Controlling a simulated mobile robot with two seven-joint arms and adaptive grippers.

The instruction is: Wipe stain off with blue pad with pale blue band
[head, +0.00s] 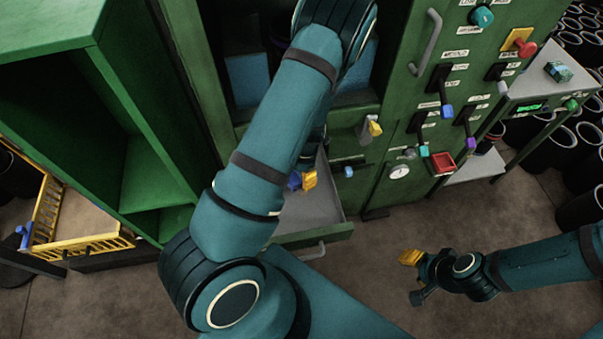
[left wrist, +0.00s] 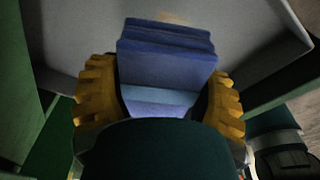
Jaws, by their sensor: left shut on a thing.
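The blue pad with a pale blue band (left wrist: 167,60) sits between the yellow fingers of my left gripper (left wrist: 160,103) in the left wrist view. The gripper is shut on it. In the head view my left gripper (head: 303,181) is mostly hidden by my own arm, and a bit of the blue pad (head: 294,181) shows beside a yellow finger. Both are over the open grey drawer (head: 312,211). A faint brownish mark (left wrist: 172,17), perhaps the stain, shows on the grey surface just beyond the pad. My right gripper (head: 411,278) is open and empty above the floor.
A green cabinet panel (head: 398,115) with levers, knobs and a gauge stands behind the drawer. An open green shelf unit (head: 95,130) and a yellow crate (head: 85,245) are at left. A small grey table (head: 550,78) and several black bins are at right.

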